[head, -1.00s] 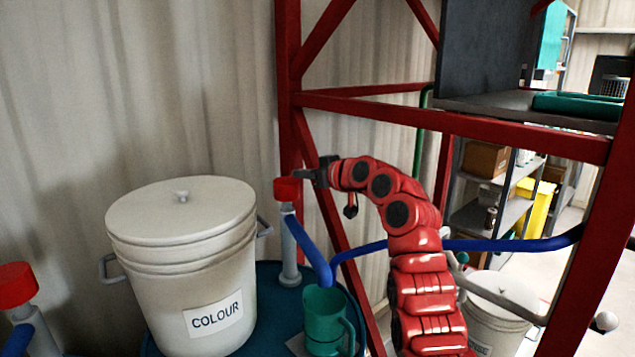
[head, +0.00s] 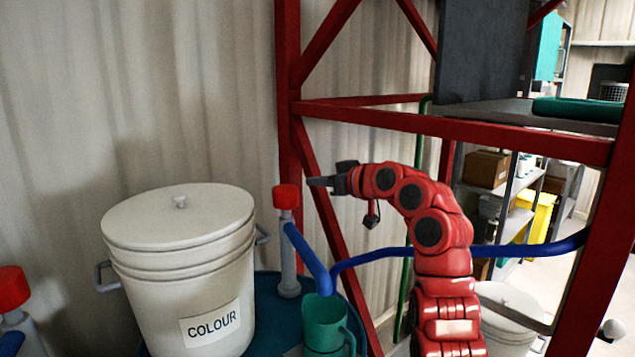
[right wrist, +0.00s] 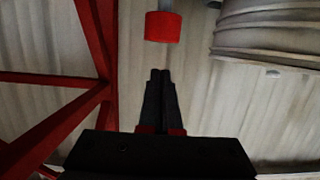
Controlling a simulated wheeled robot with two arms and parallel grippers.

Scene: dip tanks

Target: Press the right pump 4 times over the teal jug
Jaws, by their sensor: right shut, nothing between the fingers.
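The right pump has a red head (head: 286,197) on a grey post (head: 289,262). Its blue spout (head: 308,256) slopes down to the teal jug (head: 324,322), whose handle faces right. My right gripper (head: 312,182) is shut and empty, just right of the red head and about level with its top. In the right wrist view, the closed fingers (right wrist: 160,73) point at the red head (right wrist: 163,27), with a gap between them. My left gripper is not in view.
A white lidded bucket (head: 185,285) marked COLOUR stands left of the pump on a blue-teal round surface (head: 265,318). Another red-headed pump (head: 12,288) is at the far left. Red frame bars (head: 450,128) and a blue hose (head: 480,251) run close around my right arm.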

